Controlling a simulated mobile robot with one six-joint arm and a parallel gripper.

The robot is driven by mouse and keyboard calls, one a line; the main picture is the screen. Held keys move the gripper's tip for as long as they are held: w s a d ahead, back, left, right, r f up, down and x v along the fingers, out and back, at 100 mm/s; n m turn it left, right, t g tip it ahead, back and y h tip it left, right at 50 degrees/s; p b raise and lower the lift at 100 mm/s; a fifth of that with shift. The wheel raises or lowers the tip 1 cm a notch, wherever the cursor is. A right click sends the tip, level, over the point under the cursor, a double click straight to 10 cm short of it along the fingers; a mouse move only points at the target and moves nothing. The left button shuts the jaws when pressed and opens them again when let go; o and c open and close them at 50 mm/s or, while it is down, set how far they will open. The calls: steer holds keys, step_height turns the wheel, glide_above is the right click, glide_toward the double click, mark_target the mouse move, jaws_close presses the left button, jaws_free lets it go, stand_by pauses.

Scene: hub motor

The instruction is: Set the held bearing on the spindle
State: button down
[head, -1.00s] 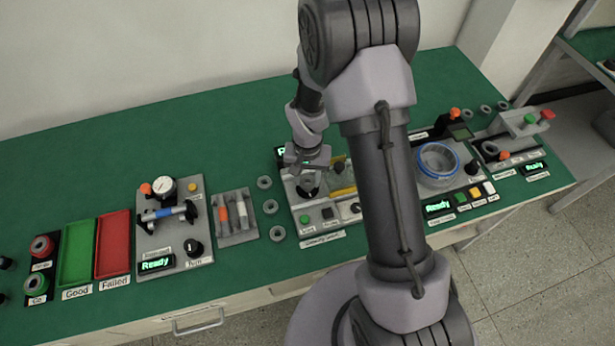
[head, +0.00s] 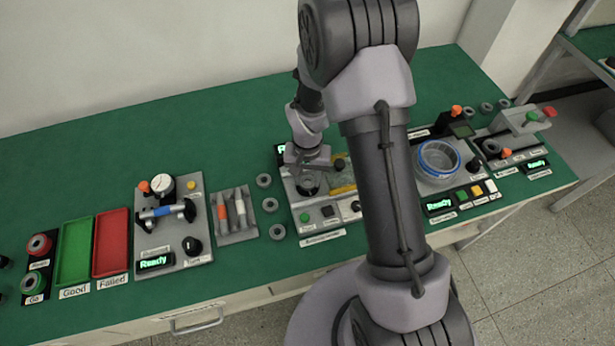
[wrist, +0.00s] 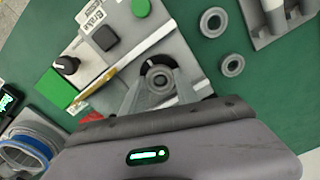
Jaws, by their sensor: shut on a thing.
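My gripper (head: 306,174) is over the grey station with the green button, in the middle of the bench. In the wrist view my gripper (wrist: 158,86) is shut on a small grey ring bearing (wrist: 160,80), which sits between its fingertips. Directly beneath the bearing is a dark round seat (wrist: 152,64) with a light mark on it. The spindle itself is hidden under the bearing and fingers. I cannot tell whether the bearing is around the spindle or just above it.
Several loose bearings lie on the green bench left of the station, one here (head: 264,181). A yellow strip (wrist: 98,84) and a black knob (wrist: 66,65) are on the station near the fingers. A blue-rimmed bowl (head: 438,158) stands to the right.

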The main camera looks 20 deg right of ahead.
stand_by(0.4)
steer(key=c, duration=0.8)
jaws_free()
steer(key=shift+c, duration=0.2)
steer(key=shift+o, duration=0.4)
steer(key=o, duration=0.3)
steer(key=shift+a, duration=0.1)
steer(key=shift+w+r+p, duration=0.1)
steer(key=shift+r+p, duration=1.3)
steer(key=shift+r, duration=0.65)
steer(key=shift+d+r+p, duration=0.2)
steer(key=shift+r+p, duration=0.25)
steer(key=shift+r, duration=0.3)
steer(key=shift+a+r+p, duration=0.1)
steer(key=shift+r+p, duration=0.4)
steer(key=shift+r, duration=0.25)
